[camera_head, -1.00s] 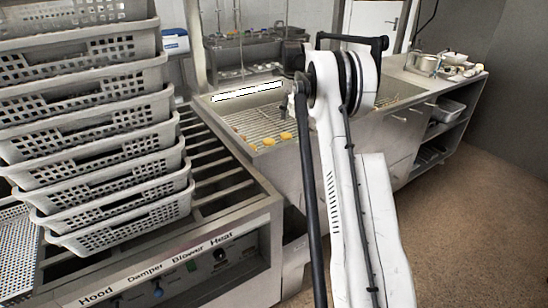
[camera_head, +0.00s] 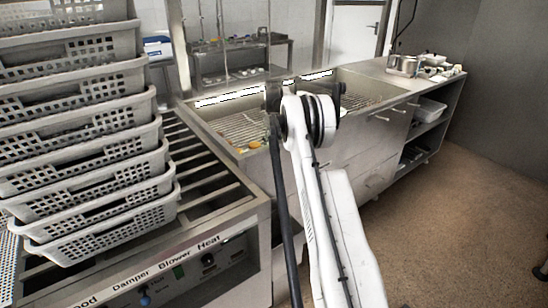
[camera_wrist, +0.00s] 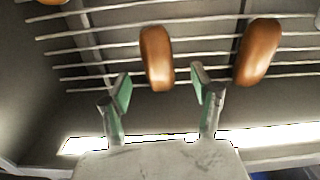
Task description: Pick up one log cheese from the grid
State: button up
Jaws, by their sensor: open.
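In the wrist view, one brown log cheese (camera_wrist: 156,58) lies on the wire grid (camera_wrist: 85,38), just ahead of the gap between my fingertips. A second log cheese (camera_wrist: 257,52) lies to its right, beyond my right finger. Part of another (camera_wrist: 52,1) shows at the top left edge. My gripper (camera_wrist: 160,88) is open, with its greenish finger pads apart and nothing between them. In the head view, small orange and yellow pieces (camera_head: 254,144) lie on the grid (camera_head: 240,128) in the sink-like basin; my arm hides my gripper there.
A tall stack of grey perforated baskets (camera_head: 95,185) stands at the left on a slatted metal unit (camera_head: 205,190). The basin has raised metal walls. Pots (camera_head: 403,65) stand on the counter at the back right. The floor (camera_head: 450,215) at right is mostly clear.

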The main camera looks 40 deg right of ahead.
jog(key=shift+s+a+f+b, duration=0.15)
jog(key=shift+f+b, duration=0.15)
jog(key=shift+f, duration=2.45)
jog(key=c, duration=1.4)
